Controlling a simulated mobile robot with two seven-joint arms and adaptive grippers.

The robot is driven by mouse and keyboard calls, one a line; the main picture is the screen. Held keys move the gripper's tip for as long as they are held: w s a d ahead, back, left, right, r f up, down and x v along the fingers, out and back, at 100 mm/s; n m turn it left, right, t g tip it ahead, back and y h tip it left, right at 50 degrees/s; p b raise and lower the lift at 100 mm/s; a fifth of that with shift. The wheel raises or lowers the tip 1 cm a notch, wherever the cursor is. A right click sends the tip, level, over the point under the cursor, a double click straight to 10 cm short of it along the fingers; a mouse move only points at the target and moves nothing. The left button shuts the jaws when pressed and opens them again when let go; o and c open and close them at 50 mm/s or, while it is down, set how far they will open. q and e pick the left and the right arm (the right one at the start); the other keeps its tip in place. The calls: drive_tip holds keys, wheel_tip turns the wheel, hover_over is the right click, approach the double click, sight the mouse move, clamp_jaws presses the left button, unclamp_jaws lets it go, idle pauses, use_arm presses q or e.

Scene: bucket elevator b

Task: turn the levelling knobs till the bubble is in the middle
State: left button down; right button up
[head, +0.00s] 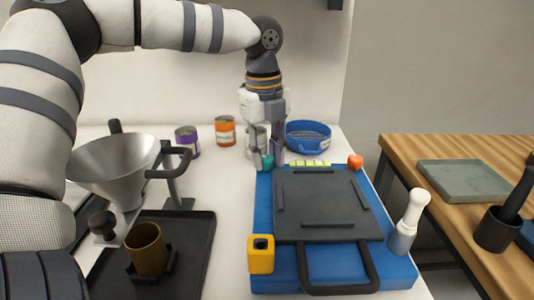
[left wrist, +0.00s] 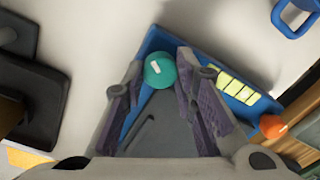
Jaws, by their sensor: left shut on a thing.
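My left gripper (head: 269,163) points down at the back left corner of the blue base (head: 262,212), shut on the teal knob (head: 267,161). In the left wrist view the teal knob (left wrist: 159,70) is round with a white mark, between the fingertips. The orange knob (head: 355,161) is at the back right corner, apart from the gripper; it also shows in the left wrist view (left wrist: 271,126). Between the knobs lies the yellow-green level vial (head: 310,164) with dark lines across it. I cannot make out its bubble. My right gripper is not in view.
A dark plate (head: 322,205) with a black handle covers the base. A yellow block (head: 261,254) sits front left, a white-handled tool (head: 408,222) right. A metal funnel (head: 113,170) stands left; cans and a blue sieve (head: 308,137) stand behind.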

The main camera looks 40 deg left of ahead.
use_arm(q)
drive_tip(key=shift+n, duration=0.3)
drive_tip(key=n, duration=0.3)
drive_tip(key=shift+n, duration=2.7)
drive_tip(key=shift+d, duration=0.1)
drive_tip(key=c, duration=1.3)
unclamp_jaws()
drive_tip(key=shift+w, duration=0.1)
drive_tip(key=shift+r, duration=0.1)
